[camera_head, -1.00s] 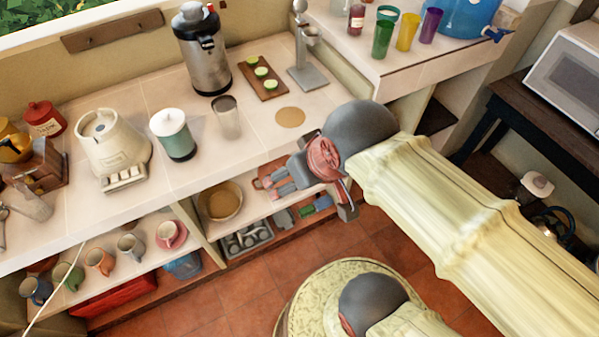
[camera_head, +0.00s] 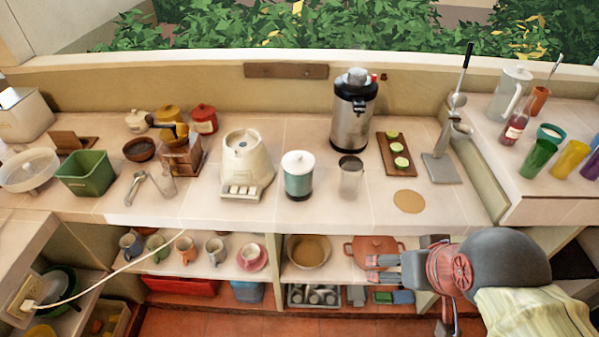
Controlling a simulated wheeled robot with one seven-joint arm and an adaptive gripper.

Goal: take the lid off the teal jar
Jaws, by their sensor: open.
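The teal jar (camera_head: 298,184) stands upright on the tiled counter, right of the cream blender base. Its white lid (camera_head: 298,161) with a small knob sits on top. My gripper (camera_head: 372,269) is at the lower right, in front of the counter's edge and lower in the picture than the jar. It points left, with its fingers apart and nothing between them. It is well clear of the jar.
A clear glass (camera_head: 350,178) stands close to the jar's right. The cream blender base (camera_head: 246,165) is close on its left. A steel dispenser (camera_head: 354,110) stands behind. The counter strip in front of the jar (camera_head: 290,218) is bare.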

